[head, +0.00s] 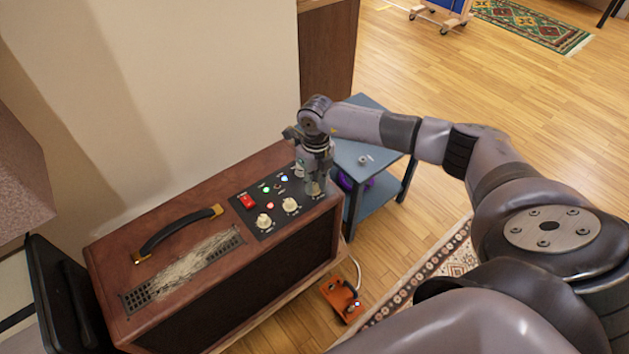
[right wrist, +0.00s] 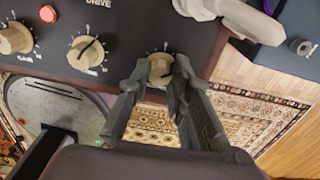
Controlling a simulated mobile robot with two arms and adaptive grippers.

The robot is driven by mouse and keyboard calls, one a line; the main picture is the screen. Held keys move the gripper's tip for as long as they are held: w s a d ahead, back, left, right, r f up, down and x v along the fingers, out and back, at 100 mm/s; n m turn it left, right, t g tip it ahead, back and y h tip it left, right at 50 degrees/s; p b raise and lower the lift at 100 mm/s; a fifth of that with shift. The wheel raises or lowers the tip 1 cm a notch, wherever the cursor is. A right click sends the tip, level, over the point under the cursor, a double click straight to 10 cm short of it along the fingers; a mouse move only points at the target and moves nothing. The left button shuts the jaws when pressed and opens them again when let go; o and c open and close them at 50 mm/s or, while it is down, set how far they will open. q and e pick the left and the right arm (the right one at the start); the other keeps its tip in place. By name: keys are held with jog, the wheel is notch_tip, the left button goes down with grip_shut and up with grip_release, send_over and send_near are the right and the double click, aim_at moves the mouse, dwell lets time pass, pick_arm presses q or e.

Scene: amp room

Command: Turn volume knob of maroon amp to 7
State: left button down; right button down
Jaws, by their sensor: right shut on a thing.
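The maroon amp (head: 190,190) stands on the left with a black handle on top and a dark control panel (head: 280,198) at its right end. My right gripper (head: 313,187) reaches down over the right end of that panel. In the right wrist view my right gripper (right wrist: 160,84) is shut on a cream knob (right wrist: 158,66), its fingers on either side of it. The fingers partly hide the knob, and its label and setting cannot be read. Two other cream knobs (right wrist: 86,51) (right wrist: 16,38) sit to its left. My left gripper is not in view.
A red switch (head: 247,201) and several small lights are on the panel. A blue side table (head: 350,150) stands just behind the amp's right end. An orange pedal (head: 342,298) and a patterned rug (head: 440,265) lie on the floor in front. Open wooden floor lies beyond.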

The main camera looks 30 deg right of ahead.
aim_at(316, 184)
jog(key=shift+d, duration=0.1)
jog(key=c, duration=1.4)
grip_release()
jog(key=shift+c, duration=0.2)
notch_tip(316, 184, up, 12)
jog(key=shift+d, duration=0.1)
